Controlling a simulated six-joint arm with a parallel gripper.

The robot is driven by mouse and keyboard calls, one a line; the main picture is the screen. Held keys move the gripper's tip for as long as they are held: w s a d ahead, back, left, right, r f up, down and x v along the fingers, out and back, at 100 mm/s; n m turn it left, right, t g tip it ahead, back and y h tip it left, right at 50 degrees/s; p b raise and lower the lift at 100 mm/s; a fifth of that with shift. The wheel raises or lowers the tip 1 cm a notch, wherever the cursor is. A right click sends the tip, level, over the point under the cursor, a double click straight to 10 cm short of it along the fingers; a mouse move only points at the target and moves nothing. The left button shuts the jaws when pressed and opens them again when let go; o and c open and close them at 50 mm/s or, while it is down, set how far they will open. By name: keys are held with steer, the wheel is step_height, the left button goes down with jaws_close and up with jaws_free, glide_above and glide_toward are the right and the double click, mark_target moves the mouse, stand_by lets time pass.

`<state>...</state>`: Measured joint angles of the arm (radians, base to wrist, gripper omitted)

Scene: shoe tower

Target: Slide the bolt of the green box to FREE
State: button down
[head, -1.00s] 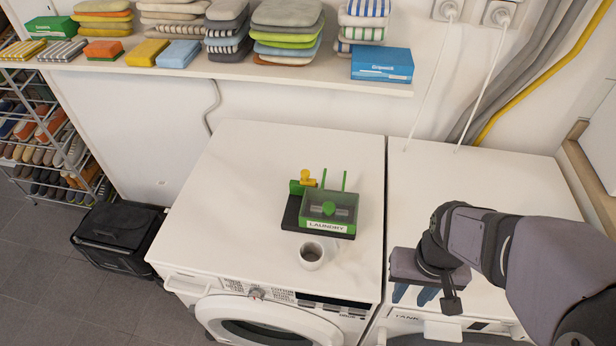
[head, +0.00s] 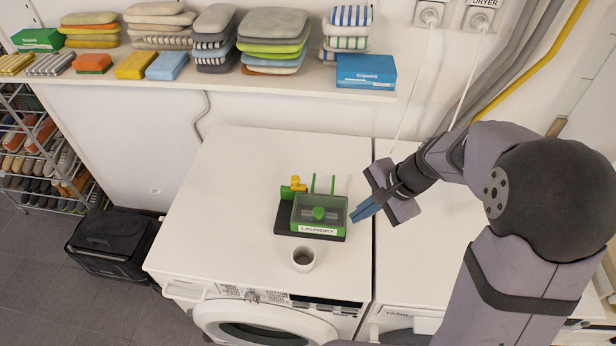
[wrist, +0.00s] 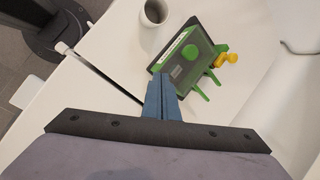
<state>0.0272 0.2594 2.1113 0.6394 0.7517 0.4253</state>
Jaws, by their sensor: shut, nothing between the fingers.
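The green box (head: 338,217) has a see-through top, a green knob (head: 319,213) and a white LAUNDRY label. It sits on a dark base plate on the left machine. A yellow piece (head: 297,184), which looks like the bolt's handle, stands at its back left corner; I cannot read a FREE mark. The box (wrist: 172,78) and yellow piece (wrist: 229,58) also show in the wrist view. My gripper (head: 356,215) is shut and empty, its blue fingers pointing at the box's right side, apart from it. The fingers (wrist: 158,88) show together in the wrist view.
A pale cup (head: 303,260) stands just in front of the box. Two thin green rods (head: 323,184) rise at the box's back. The white machine top (head: 220,210) is clear to the left. A shelf (head: 230,81) with stacked cloths runs behind.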

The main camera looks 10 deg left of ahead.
steer(key=w+a+r+m+t+y, duration=0.2)
steer(key=w+a+r+m, duration=0.2)
steer(key=m, duration=0.8)
steer(key=shift+w+r+m, duration=0.4)
steer(key=shift+w+r, duration=0.55)
steer(key=shift+a, duration=0.1)
steer(key=shift+a+f, duration=0.1)
steer(key=p, duration=0.1)
glide_toward(297, 184)
steer(key=f, duration=0.2)
steer(key=d+f, duration=0.1)
steer(key=f, duration=0.1)
steer(key=shift+w+a+f+p, duration=0.1)
steer(key=shift+w+a+p, duration=0.15)
steer(key=shift+a+p, duration=0.15)
steer(key=shift+w+a+f+p, duration=0.1)
steer(key=shift+w+a+p, duration=0.2)
steer(key=shift+a, duration=0.2)
steer(key=shift+w+a+f, duration=0.1)
steer(key=shift+w+a, duration=0.1)
steer(key=shift+a, duration=0.2)
steer(key=shift+w+a+f, duration=0.15)
steer(key=shift+w+a, duration=0.1)
steer(key=shift+a, duration=0.15)
